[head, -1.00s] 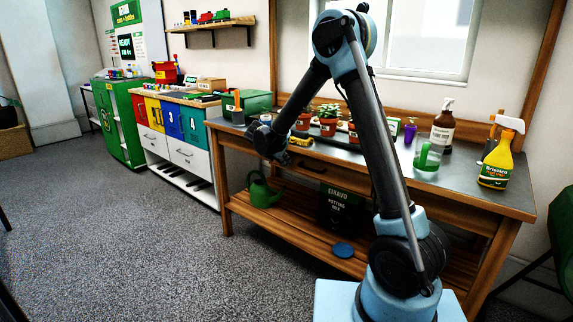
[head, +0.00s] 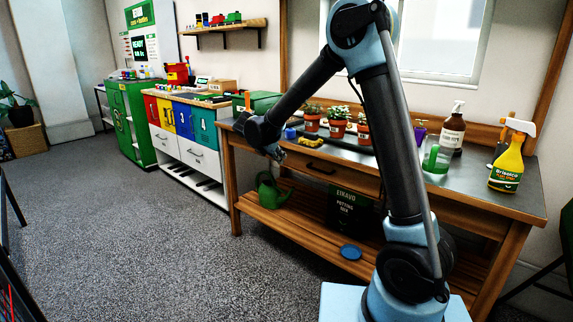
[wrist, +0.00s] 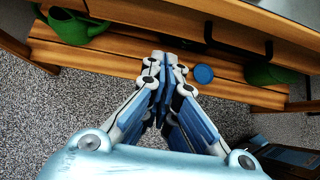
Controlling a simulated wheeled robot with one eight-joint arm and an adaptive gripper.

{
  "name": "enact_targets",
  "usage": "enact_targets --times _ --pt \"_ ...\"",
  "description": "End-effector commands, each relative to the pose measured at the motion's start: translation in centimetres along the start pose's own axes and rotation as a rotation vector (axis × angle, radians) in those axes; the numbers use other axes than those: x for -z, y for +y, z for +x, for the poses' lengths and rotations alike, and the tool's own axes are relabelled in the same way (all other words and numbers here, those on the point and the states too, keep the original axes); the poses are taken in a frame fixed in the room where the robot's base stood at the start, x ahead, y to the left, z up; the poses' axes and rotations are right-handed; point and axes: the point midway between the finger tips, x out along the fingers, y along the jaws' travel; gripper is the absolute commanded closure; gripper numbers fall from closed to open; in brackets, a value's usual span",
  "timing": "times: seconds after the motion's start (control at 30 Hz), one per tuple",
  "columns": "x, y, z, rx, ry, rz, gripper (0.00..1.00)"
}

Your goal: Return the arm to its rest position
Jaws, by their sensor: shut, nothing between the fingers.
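My arm rises from its base at the lower right of the head view, bends at the top and comes down to the left. My gripper (head: 279,155) hangs in front of the potting bench (head: 480,199), near its front edge. In the wrist view my gripper (wrist: 165,62) points toward the bench's lower shelf, with its fingers together and nothing between them. My arm hides part of the bench top and the shelf.
The bench carries potted plants (head: 338,121), a brown bottle (head: 452,129) and a yellow spray bottle (head: 507,165). A green watering can (head: 271,190) and a blue disc (head: 350,252) lie on its lower shelf. Open grey floor (head: 150,235) spreads left.

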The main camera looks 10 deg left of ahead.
Motion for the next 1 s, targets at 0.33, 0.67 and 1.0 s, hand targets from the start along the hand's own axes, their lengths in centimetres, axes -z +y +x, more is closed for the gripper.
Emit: enact_targets --times 0.33,0.67,1.0 --pt "-1.0 -1.4 -1.8 0.010 0.015 0.045 1.00" --pt "-6.0 -11.9 -0.8 0.089 0.114 0.398 1.00" --pt "-8.1 -23.8 -0.7 0.195 0.205 0.811 1.00"
